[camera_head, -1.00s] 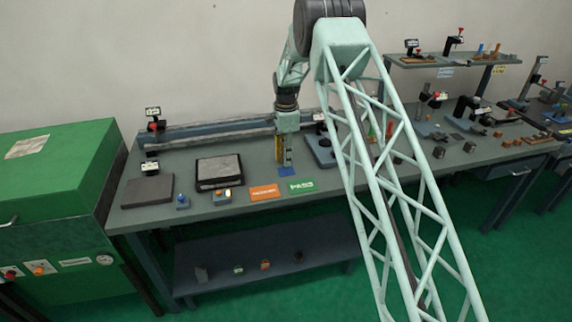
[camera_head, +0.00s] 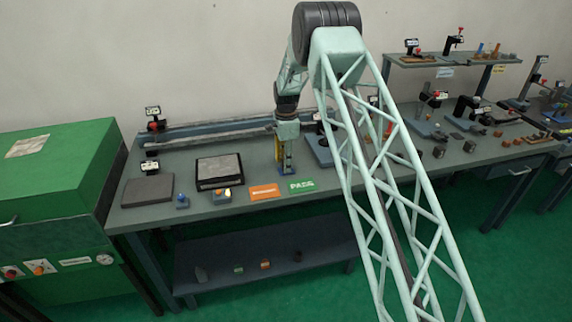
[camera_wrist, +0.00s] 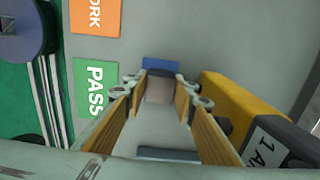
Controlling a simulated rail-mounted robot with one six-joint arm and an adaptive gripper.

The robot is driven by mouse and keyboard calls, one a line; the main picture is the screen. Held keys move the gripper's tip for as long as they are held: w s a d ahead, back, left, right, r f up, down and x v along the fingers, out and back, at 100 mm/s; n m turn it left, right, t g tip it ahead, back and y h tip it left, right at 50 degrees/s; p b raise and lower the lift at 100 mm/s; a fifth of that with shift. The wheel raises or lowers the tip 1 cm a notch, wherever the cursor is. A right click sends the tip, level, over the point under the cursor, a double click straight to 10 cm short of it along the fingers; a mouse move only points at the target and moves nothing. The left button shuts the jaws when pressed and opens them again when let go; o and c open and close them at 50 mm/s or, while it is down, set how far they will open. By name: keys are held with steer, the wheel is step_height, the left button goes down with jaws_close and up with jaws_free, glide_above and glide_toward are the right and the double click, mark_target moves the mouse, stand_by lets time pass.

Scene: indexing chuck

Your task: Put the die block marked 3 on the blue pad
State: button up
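My gripper (camera_head: 286,167) points down at the blue pad (camera_head: 292,171) near the front of the bench, left of centre. In the wrist view my gripper (camera_wrist: 161,84) has its two orange-faced fingers on either side of a grey-brown block (camera_wrist: 160,88), apparently gripping it. No number shows on the block's visible face. The blue pad (camera_wrist: 160,64) shows just beyond the block and is partly hidden by it. I cannot tell whether the block touches the pad.
An orange card (camera_head: 264,191) and green PASS card (camera_head: 301,185) lie by the pad. A yellow-and-dark body (camera_wrist: 240,105) with a white label stands close to the right finger in the wrist view. A dark-framed plate (camera_head: 219,170) lies to the left.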

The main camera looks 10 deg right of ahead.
stand_by(0.4)
step_height(320, 180, up, 12)
steer(key=shift+r, duration=0.15)
stand_by(0.7)
stand_by(0.7)
